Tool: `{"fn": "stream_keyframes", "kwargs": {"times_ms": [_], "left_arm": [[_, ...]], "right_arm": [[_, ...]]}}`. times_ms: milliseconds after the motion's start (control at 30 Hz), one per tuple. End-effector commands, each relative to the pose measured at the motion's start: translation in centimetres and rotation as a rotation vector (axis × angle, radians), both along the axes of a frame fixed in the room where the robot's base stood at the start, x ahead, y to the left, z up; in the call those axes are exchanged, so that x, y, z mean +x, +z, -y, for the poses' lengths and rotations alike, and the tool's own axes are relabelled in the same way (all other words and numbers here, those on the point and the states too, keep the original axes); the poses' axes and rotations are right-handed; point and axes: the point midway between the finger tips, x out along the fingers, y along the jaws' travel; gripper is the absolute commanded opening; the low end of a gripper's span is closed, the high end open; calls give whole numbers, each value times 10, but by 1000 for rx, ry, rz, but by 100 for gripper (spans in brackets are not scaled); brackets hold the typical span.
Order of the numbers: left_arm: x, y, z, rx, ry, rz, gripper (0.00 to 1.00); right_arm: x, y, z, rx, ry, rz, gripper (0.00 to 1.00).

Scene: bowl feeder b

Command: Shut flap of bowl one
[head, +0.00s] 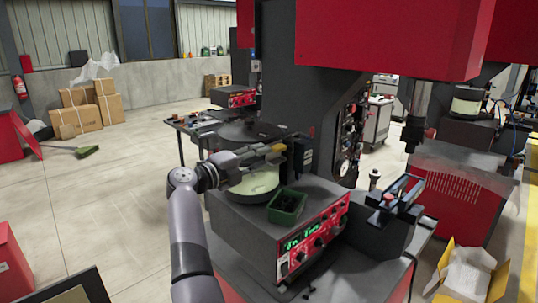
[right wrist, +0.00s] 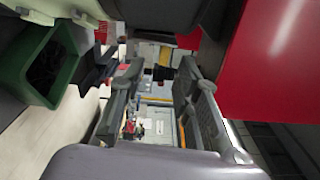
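The bowl (head: 255,186) is pale green inside and sits on the grey feeder housing (head: 236,217) in the middle of the head view. My right gripper (head: 275,151) reaches across above the bowl's far side, pointing right. In the right wrist view my right gripper (right wrist: 158,72) has its two fingers apart, with background and a small dark part showing between them. I cannot tell whether it touches anything. I cannot clearly make out the flap; the gripper and arm cover part of the bowl. My left gripper is not in view.
A green bin (head: 287,206) with dark parts stands on the housing by the bowl; it also shows in the right wrist view (right wrist: 22,62). A red control panel (head: 318,238) is in front. A dark column (head: 320,110) and red cover (head: 395,35) rise behind. Open floor lies left.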

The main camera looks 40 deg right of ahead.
Motion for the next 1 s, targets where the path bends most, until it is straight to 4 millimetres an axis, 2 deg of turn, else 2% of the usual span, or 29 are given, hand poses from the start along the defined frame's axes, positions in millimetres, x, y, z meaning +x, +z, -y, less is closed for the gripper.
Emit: {"fn": "stream_keyframes", "kwargs": {"times_ms": [33, 200, 467, 567, 667, 767, 867, 967, 1000], "left_arm": [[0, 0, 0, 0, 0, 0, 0], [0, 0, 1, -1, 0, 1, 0], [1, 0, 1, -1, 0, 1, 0], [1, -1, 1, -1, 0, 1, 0], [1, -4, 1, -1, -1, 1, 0], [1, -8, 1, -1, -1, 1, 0], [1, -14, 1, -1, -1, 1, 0], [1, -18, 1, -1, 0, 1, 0], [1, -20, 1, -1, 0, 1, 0]], "right_arm": [[0, -1, -8, 1, 1, -1, 30], [-2, 0, -19, 1, -1, 0, 30], [-2, 0, -20, 0, -1, 0, 31], [0, -4, -20, -16, 7, -13, 37], [10, -20, -23, -96, 51, -71, 44], [31, -55, -35, -244, 156, -190, 51], [56, -112, -60, -419, 318, -357, 57], [73, -189, -93, -571, 511, -541, 57], [75, -225, -108, -621, 594, -617, 57]]}}
